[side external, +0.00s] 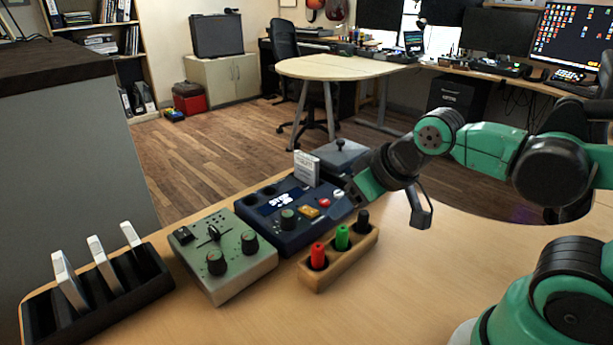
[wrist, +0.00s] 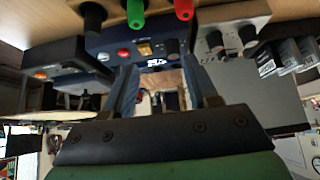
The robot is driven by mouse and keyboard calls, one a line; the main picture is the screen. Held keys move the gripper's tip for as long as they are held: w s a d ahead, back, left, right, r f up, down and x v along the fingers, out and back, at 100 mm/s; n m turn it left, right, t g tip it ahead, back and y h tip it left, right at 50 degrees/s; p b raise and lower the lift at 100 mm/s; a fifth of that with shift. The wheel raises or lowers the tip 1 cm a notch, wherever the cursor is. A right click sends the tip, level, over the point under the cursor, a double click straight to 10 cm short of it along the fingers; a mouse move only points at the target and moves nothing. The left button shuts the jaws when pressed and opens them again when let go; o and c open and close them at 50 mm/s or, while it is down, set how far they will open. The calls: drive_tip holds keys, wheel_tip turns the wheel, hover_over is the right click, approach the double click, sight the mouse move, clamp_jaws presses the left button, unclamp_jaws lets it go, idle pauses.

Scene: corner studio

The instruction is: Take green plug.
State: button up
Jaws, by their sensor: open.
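The green plug (side external: 342,237) stands upright in the middle hole of a wooden holder (side external: 327,272), between a red plug (side external: 318,256) and a black plug (side external: 362,221). In the wrist view the green plug (wrist: 136,13) shows at the top edge, partly cut off, with the red plug (wrist: 184,9) to its right and the black plug (wrist: 93,15) to its left. My gripper (side external: 345,188) is beyond the holder, by the right end of the blue device. In the wrist view my gripper (wrist: 163,84) has its fingers apart with nothing between them.
A dark blue device (side external: 275,225) with knobs stands behind the holder, beside a grey-green device (side external: 229,275). A grey lidded box (side external: 339,158) is close to my gripper. A black rack (side external: 140,283) holds white cards at left. The table front right of the holder is clear.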

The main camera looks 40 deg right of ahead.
sight(343, 228)
drive_tip(key=shift+o, duration=0.9)
drive_tip(key=w+f+m+g, duration=0.1)
drive_tip(key=g, duration=0.1)
drive_tip(key=d+g, duration=0.1)
drive_tip(key=g, duration=0.1)
drive_tip(key=w+d+f+m+g, duration=0.1)
drive_tip(key=g, duration=0.1)
drive_tip(key=shift+w+f+m, duration=0.3)
drive_tip(key=shift+w+d+f+g, duration=0.15)
drive_tip(key=shift+d+f+g, duration=0.05)
drive_tip(key=shift+f+g, duration=0.3)
drive_tip(key=shift+f, duration=2.8)
clamp_jaws()
